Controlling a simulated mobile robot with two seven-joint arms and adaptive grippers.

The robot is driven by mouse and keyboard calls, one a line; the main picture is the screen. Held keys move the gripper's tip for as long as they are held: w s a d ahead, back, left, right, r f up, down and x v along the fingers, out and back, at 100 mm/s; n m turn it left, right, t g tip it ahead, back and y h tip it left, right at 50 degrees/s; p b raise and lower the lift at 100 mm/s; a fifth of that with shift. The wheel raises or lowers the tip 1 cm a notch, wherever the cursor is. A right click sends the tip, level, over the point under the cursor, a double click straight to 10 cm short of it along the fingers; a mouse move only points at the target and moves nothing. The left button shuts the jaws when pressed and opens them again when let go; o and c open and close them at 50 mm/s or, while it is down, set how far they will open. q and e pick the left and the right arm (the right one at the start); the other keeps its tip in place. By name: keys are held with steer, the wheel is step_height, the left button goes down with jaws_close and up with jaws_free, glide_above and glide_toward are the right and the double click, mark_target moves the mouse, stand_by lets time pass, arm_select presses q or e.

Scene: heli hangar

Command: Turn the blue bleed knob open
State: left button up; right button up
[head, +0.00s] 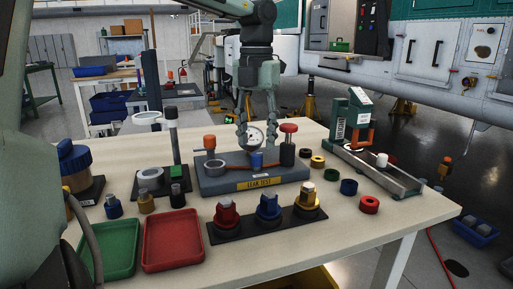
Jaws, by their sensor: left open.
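The grey leak test fixture (218,184), with a yellow LEAK TEST label, stands near the middle of the table. The blue bleed knob (257,160) is a small blue cylinder on its top. A round white-faced gauge (253,137) is behind the knob. My left gripper (257,141) points down over the fixture, with its fingers apart and the gauge showing between them. The fingertips are close above the knob and appear not to touch it; the exact gap is hard to judge. My right gripper is not in view.
The fixture also carries a red-topped post (288,129) and an orange-capped post (210,143). Red, blue and yellow fittings stand on a black strip (290,225) in front. Green (108,250) and red (172,240) trays lie at front left. A scale-like device (372,165) is at right.

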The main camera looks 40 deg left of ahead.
mark_target(257, 153)
arm_select(q)
step_height(257, 153, up, 8)
steer(key=shift+r, duration=0.2)
steer(key=shift+d+f, duration=0.1)
stand_by(0.5)
